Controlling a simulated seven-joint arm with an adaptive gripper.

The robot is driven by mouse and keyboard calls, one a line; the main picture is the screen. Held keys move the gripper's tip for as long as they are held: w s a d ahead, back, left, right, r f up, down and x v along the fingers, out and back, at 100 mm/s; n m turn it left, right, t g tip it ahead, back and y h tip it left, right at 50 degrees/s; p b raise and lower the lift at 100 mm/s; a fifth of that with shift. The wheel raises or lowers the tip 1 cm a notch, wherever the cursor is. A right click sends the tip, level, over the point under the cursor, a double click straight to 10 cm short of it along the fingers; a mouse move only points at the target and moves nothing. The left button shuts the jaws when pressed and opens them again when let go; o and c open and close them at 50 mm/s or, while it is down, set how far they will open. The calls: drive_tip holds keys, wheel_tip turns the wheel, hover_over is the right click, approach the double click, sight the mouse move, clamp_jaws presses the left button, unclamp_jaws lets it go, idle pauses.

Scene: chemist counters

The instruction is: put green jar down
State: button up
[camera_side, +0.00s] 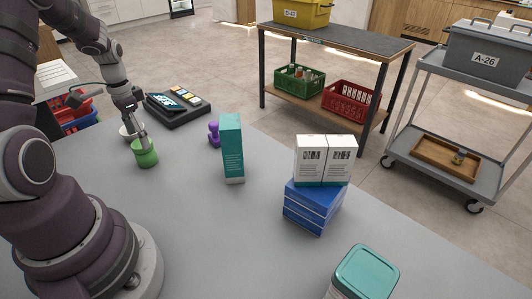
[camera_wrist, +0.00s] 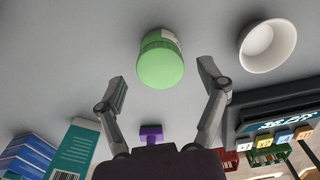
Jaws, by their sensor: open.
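The green jar (camera_side: 145,152) stands upright on the grey counter (camera_side: 190,240), at the left in the side view. It also shows in the wrist view (camera_wrist: 160,62), just beyond the fingertips. My gripper (camera_side: 138,136) is directly at the jar's top side in the side view. In the wrist view my gripper (camera_wrist: 162,85) has its two fingers spread wide, with no visible contact with the jar between and beyond them.
A white bowl (camera_wrist: 267,45) sits close to the jar. A dark card terminal (camera_side: 178,108), a purple object (camera_side: 214,133), a tall teal box (camera_side: 232,150), blue boxes (camera_side: 312,207) with white boxes (camera_side: 325,158), and a teal-lidded container (camera_side: 365,272) stand on the counter. The front middle is clear.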

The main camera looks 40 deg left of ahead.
wheel_tip(320, 180, up, 9)
drive_tip(key=w+d+r+t+y, duration=0.1)
drive_tip(key=d+r, duration=0.2)
drive_tip(key=d, duration=0.3)
drive_tip(key=w+d+r+t, duration=0.2)
drive_tip(key=d+r, duration=0.1)
drive_tip(key=d, duration=0.4)
drive_tip(key=s+d+t+h, duration=0.1)
drive_tip(key=s+d, duration=0.3)
drive_tip(key=d, duration=0.5)
drive_tip(key=shift+r+t, duration=0.2)
drive_tip(key=shift+t, duration=0.6)
